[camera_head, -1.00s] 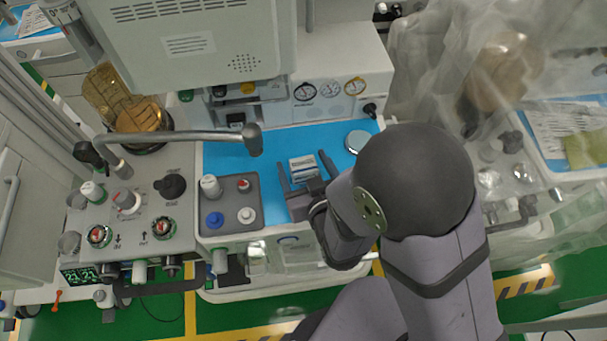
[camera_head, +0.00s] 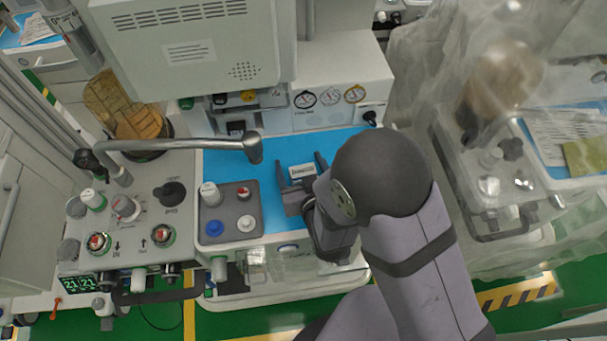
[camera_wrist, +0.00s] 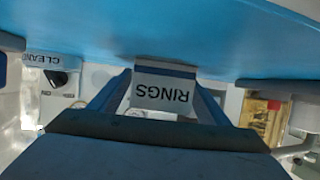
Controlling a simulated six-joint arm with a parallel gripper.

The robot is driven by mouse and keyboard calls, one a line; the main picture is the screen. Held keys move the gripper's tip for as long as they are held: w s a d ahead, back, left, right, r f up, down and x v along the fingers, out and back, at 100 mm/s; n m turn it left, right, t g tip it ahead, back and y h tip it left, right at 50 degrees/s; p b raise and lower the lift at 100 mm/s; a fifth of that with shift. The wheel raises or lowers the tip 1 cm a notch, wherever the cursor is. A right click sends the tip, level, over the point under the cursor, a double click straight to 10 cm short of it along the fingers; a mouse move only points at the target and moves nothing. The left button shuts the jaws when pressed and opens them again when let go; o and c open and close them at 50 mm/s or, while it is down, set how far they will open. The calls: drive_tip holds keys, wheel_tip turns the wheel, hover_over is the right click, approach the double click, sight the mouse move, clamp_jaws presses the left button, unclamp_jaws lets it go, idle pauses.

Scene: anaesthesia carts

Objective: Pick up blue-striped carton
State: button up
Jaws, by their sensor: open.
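The blue-striped carton (camera_head: 302,171) is a small white box on the blue worktop. In the wrist view, its white face (camera_wrist: 163,93) reads "RINGS" upside down, with dark blue bands along its edges. My gripper (camera_head: 299,164) is open, with one finger on each side of the carton. In the wrist view, the open gripper (camera_wrist: 162,80) also has the carton between its two fingers. Whether either finger touches the carton, I cannot tell. The carton's near part is hidden by my gripper in the head view.
A grey tray (camera_head: 240,222) with several knobs or caps lies left of my gripper. A curved grey pipe (camera_head: 180,143) ends above the worktop (camera_head: 226,166) to the left. A panel with gauges (camera_head: 330,97) stands behind. Plastic sheeting (camera_head: 425,85) hangs at right.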

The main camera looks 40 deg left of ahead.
drive_tip(key=c, duration=1.1)
drive_tip(key=shift+c, duration=0.3)
drive_tip(key=shift+r, duration=0.1)
wheel_tip(320, 180, up, 10)
